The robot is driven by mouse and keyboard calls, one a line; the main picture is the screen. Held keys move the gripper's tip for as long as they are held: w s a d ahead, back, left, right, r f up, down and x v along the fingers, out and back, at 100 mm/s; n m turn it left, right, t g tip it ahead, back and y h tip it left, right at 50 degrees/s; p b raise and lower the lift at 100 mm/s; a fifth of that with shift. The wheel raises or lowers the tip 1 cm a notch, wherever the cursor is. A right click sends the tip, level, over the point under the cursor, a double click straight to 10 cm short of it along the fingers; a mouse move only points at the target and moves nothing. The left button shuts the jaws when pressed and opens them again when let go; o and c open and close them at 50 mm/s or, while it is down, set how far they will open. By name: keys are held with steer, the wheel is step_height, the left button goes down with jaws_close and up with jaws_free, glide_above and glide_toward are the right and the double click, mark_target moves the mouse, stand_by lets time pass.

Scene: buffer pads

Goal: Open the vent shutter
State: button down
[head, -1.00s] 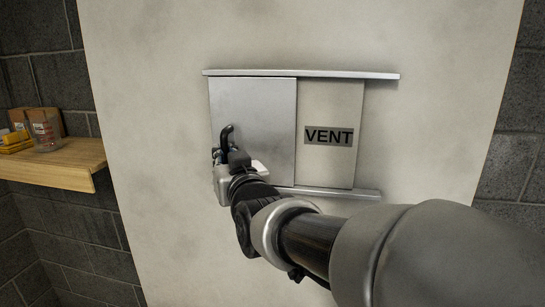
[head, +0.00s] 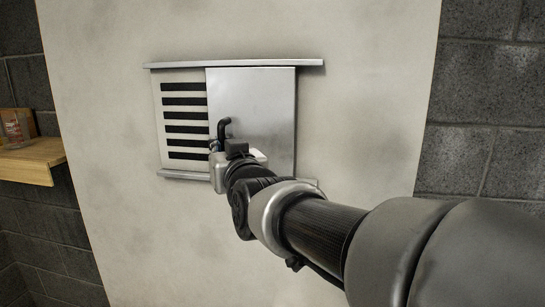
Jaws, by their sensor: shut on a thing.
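The vent shutter (head: 262,107) is a flat grey metal plate between an upper rail (head: 235,64) and a lower rail (head: 180,175). It stands at the right part of the rails and covers the VENT label. The dark slots of the vent grille (head: 184,115) show uncovered to its left. A black handle (head: 224,124) sits near the shutter's left edge. My gripper (head: 223,147) is at the handle and shut on it. The gripper body hides the lower part of the handle, and the fingertips are hard to make out.
A pale wall panel (head: 365,90) carries the vent, with grey block wall on both sides. A wooden shelf (head: 30,161) with a clear beaker (head: 13,130) and a box juts out at the far left. The panel around the rails is clear.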

steer(key=shift+d, duration=0.15)
steer(key=shift+a, duration=0.25)
steer(key=c, duration=1.9)
jaws_free()
steer(key=shift+a, duration=0.1)
steer(key=shift+s, duration=0.1)
steer(key=v, duration=1.2)
